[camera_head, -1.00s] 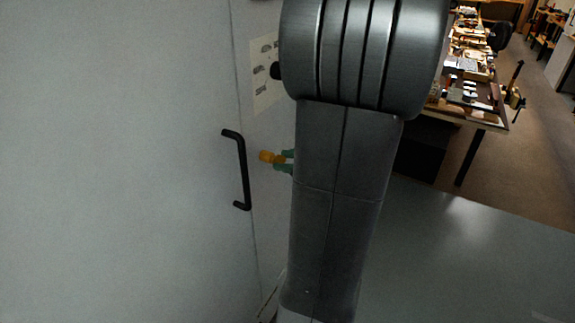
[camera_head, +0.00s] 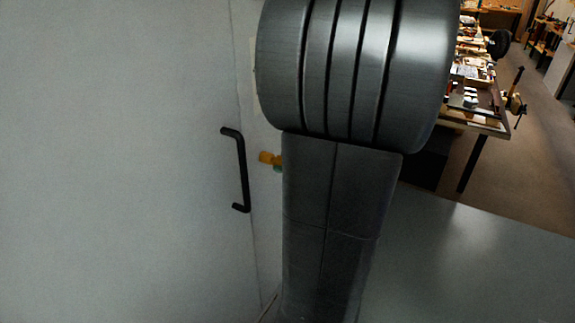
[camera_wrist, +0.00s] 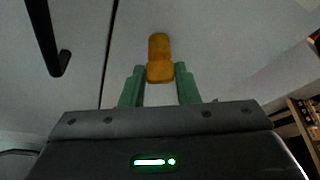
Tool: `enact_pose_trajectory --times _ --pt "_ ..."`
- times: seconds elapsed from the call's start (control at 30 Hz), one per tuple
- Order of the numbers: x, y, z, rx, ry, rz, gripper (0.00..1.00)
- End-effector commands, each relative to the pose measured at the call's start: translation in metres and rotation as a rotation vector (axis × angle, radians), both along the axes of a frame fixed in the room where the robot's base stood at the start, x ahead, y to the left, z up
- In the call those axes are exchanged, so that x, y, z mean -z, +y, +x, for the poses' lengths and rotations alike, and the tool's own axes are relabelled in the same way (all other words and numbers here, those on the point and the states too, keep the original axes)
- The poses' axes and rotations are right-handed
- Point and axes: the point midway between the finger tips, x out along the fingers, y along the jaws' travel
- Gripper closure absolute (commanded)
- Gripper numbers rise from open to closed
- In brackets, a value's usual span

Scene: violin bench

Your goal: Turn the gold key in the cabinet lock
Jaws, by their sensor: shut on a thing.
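The gold key (camera_head: 268,158) sticks out from the pale cabinet front, right of the black handle. In the wrist view the key (camera_wrist: 160,52) is long and upright in the picture, its near end between the green fingers. My gripper (camera_wrist: 160,70) is shut on that near end, one finger on each side. In the head view only a small green bit of my gripper (camera_head: 278,168) shows beside the key; my arm hides the rest. The lock face behind the key cannot be made out, nor how far the key is turned.
A black bar handle (camera_head: 242,172) stands out from the cabinet door (camera_head: 120,160), left of the key; it also shows in the wrist view (camera_wrist: 46,40). A grey surface (camera_head: 470,260) lies at the lower right. A cluttered workbench (camera_head: 475,120) stands farther back.

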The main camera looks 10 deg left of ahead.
Motion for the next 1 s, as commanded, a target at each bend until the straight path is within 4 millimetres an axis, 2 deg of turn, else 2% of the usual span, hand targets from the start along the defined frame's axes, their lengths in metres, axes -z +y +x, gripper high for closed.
enact_pose_trajectory --times 1.0 --pt "0.0045 0.0010 -0.0022 0.001 -0.226 -0.092 0.90"
